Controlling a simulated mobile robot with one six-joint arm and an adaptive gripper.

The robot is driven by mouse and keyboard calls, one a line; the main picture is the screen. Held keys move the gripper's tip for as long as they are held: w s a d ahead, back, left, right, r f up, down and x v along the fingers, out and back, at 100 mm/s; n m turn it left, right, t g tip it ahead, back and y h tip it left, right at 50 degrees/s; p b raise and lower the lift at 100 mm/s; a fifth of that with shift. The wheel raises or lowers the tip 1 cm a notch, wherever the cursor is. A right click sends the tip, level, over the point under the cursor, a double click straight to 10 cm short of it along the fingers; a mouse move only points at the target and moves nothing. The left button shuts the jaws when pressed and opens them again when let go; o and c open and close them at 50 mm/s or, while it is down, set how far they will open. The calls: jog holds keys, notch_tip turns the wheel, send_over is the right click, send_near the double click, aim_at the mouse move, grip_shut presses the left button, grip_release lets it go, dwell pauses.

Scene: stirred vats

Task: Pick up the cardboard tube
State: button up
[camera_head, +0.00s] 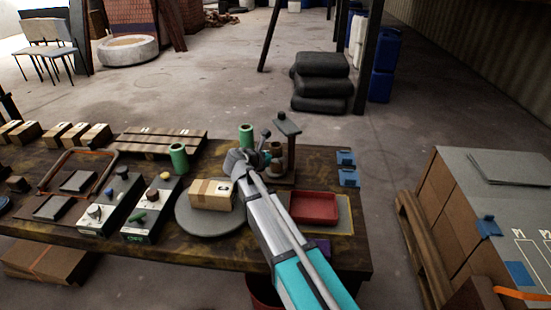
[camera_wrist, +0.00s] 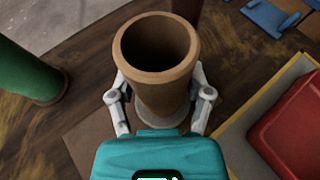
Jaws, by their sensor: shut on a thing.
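The cardboard tube (camera_wrist: 158,62) is brown, hollow and open at its top end. In the wrist view it stands between the two fingers of my gripper (camera_wrist: 160,98), which is shut on its sides. In the head view the tube (camera_head: 277,148) shows only in part, behind the end of my arm near the table's far edge. My gripper (camera_head: 268,155) is there beside a dark post stand. The tube's lower end is partly hidden, and I cannot tell whether it touches the surface beneath.
A green cylinder (camera_wrist: 28,75) stands to the left in the wrist view. A red tray (camera_head: 313,207) lies to the right. A cardboard box (camera_head: 212,195) sits on a round grey plate (camera_head: 190,222). A post stand (camera_head: 287,128) rises close to my gripper.

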jog(key=shift+c, duration=0.6)
jog(key=shift+r, duration=0.1)
notch_tip(320, 180, up, 2)
jog(key=p, duration=0.2)
jog(key=shift+r+p, duration=0.2)
jog(key=shift+p, duration=0.1)
jog(key=s+a+r+p, duration=0.4)
jog(key=s+r+p, duration=0.6)
jog(key=s, duration=0.3)
jog(key=shift+s+a+r, duration=0.15)
jog(key=shift+a+r, duration=0.05)
